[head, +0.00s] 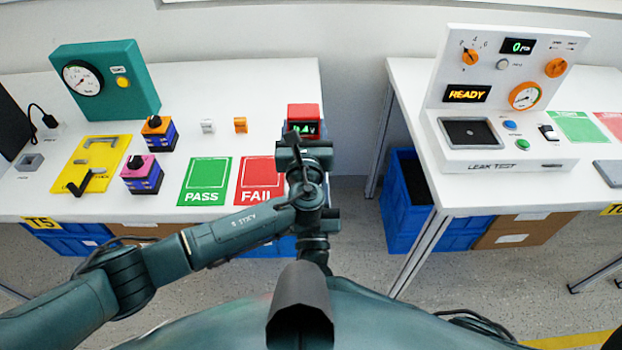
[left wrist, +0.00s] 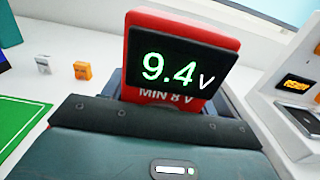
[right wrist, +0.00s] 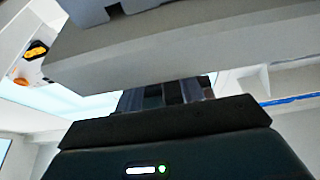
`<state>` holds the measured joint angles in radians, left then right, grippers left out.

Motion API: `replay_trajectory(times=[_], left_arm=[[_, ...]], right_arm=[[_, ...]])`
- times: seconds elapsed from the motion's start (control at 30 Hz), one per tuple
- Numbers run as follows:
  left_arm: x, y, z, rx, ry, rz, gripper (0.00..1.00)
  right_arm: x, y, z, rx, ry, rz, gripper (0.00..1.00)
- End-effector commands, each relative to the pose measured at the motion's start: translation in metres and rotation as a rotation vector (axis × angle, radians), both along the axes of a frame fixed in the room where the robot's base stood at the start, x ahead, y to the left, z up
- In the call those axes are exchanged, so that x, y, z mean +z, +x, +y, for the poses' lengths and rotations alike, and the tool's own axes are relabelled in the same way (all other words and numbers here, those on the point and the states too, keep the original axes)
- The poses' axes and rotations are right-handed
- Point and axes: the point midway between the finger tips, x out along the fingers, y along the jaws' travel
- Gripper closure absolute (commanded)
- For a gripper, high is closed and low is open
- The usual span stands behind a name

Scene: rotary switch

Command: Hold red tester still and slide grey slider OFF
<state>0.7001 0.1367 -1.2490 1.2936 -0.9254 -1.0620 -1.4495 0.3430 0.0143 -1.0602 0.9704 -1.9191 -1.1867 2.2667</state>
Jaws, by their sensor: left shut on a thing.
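The grey slider cannot be made out in any view. My right gripper (right wrist: 165,96) shows only in its wrist view, beneath a pale grey slab; its fingers are unclear.
Green PASS (head: 205,181) and red FAIL (head: 259,180) mats lie left of the gripper. Small white (head: 208,126) and orange (head: 240,125) blocks stand behind them. The leak test machine (head: 500,155) is on the right table, across a gap.

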Motion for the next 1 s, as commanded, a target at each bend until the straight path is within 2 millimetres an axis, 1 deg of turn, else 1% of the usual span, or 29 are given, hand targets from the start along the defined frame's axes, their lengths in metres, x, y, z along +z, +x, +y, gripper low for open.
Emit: replay_trajectory(times=[0.1,0.4,0.47,0.87,0.9,1.0], left_arm=[[-0.0009,0.0000,0.0005,0.001,0.001,0.001,0.75],[-0.0009,0.0000,0.0004,0.001,0.001,0.001,0.75],[-0.0009,0.0000,0.0004,0.001,0.001,0.001,0.75],[-0.0009,0.0000,0.0004,0.001,0.001,0.001,0.75],[-0.0009,0.0000,0.0004,0.001,0.001,0.001,0.75],[-0.0009,0.0000,0.0005,0.001,0.001,0.001,0.75]], right_arm=[[0.0033,0.0075,-0.0001,-0.001,0.000,0.000,0.62],[0.0039,0.0093,-0.0003,-0.001,0.000,0.001,0.62],[0.0038,0.0092,-0.0003,-0.001,0.000,0.001,0.66],[0.0037,0.0090,-0.0003,-0.001,-0.001,0.000,0.99],[0.0036,0.0090,-0.0003,-0.001,-0.001,0.000,1.00],[0.0036,0.0089,-0.0003,-0.001,-0.001,0.000,1.00]])
